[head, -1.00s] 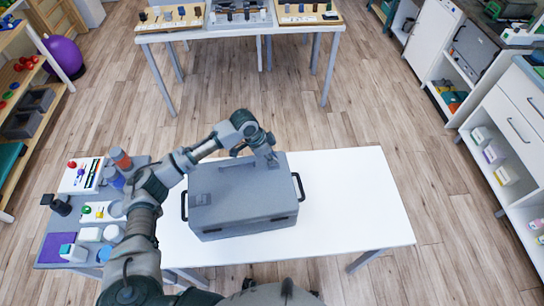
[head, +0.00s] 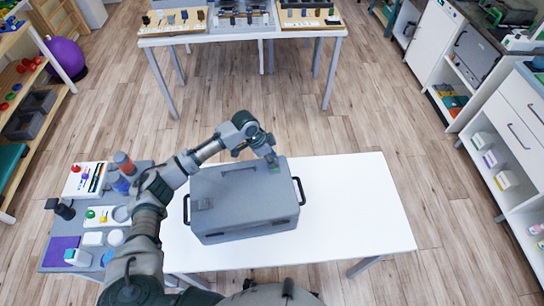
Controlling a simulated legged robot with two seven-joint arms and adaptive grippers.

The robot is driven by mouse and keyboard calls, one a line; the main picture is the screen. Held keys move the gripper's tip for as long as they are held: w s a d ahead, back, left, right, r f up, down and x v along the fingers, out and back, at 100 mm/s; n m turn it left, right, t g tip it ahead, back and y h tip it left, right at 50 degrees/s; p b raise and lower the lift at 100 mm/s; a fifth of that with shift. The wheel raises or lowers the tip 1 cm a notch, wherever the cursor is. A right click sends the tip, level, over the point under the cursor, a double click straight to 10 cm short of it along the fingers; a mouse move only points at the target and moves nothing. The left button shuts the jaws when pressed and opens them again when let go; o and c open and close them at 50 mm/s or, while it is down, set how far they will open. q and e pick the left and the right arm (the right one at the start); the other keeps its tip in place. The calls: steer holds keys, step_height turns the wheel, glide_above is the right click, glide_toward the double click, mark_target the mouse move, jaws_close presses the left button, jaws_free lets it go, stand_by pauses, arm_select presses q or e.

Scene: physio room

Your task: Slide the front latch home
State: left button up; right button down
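A closed grey case (head: 245,205) stands on the white table, with a black handle at its left end and another at its right end. Small dark fittings (head: 283,222) show on its front face, too small to tell which is the front latch or how it is set. My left gripper (head: 272,161) points down at the far right part of the lid, close above or touching it; I cannot tell which. Its fingers are too small to tell open from shut. A small greenish patch shows on the lid under the fingertips. My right gripper is not in view.
The white table (head: 355,205) is bare to the right of the case. A grey side table (head: 60,225) at the left holds several small items, close to my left arm. A second table (head: 300,32) with trays stands at the back, across open floor.

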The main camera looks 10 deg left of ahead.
arm_select(q)
steer(key=v, duration=1.1)
steer(key=shift+a+r, duration=0.2)
steer(key=shift+r, duration=0.15)
